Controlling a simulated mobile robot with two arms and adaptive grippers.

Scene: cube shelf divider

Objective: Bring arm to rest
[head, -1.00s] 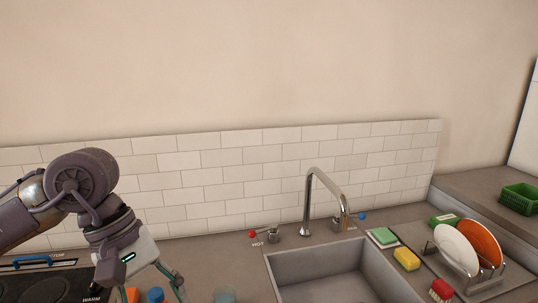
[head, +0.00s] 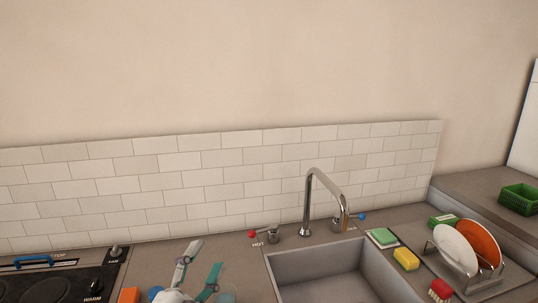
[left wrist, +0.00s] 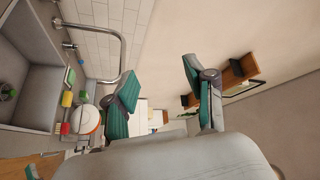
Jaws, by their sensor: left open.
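My left gripper (head: 206,257) is at the bottom of the head view, in front of the counter between the stove and the sink. Its two teal and grey fingers point up and stand apart, with nothing between them. In the left wrist view the same gripper (left wrist: 160,68) has its fingers spread, with open room and wall behind. Most of my left arm is below the head view's edge.
The sink (head: 285,264) with its tall faucet (head: 309,200) is right of the gripper. The stove (head: 75,284) is at left. An orange block (head: 129,296) and a blue item (head: 155,293) lie close by. A dish rack with plates (head: 455,248) stands at right.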

